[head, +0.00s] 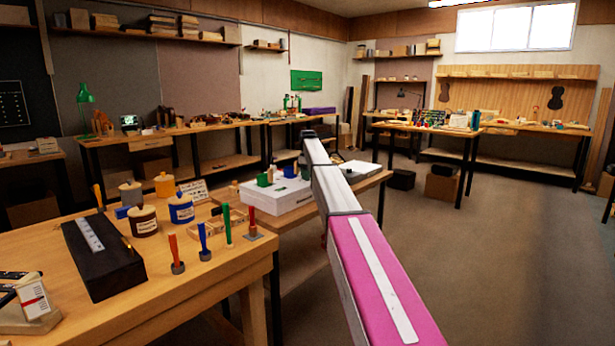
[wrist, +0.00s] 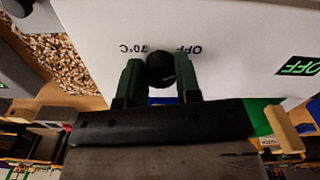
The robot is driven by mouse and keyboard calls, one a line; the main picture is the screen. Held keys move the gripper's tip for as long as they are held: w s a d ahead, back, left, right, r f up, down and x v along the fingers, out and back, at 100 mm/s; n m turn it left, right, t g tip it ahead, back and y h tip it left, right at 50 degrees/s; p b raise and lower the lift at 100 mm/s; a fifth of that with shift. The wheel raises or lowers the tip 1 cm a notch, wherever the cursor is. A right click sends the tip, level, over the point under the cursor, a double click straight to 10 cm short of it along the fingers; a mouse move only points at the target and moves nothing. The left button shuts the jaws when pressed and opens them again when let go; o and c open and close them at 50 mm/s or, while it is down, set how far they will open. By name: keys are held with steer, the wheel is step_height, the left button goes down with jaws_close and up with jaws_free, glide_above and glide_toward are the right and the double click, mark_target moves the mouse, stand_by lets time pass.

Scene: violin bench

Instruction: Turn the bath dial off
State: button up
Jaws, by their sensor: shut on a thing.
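The bath's white front panel (wrist: 110,20) fills the upper middle of the wrist view. The round black dial (wrist: 160,70) sticks out from it, beside upside-down printed marks "70°C" and "OFF". The dial's pointer cannot be made out. My gripper (wrist: 160,80) is shut on the dial, with one green finger on each side. A green display (wrist: 299,67) at the right of the panel appears to read OFF. In the head view my arm hides the gripper and the dial. A white box (head: 290,212) stands left of my arm there; I cannot tell if it is the bath.
A wooden bench (head: 190,275) at the left holds a black block (head: 103,255), jars and several upright coloured-handled tools. My arm passes right of these. Open grey floor (head: 480,270) lies to the right. More benches line the walls.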

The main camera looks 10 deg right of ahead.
steer(key=shift+n, duration=0.4)
steer(key=o, duration=0.9)
steer(key=shift+r, duration=0.15)
step_height(320, 180, up, 11)
steer(key=shift+f, duration=0.2)
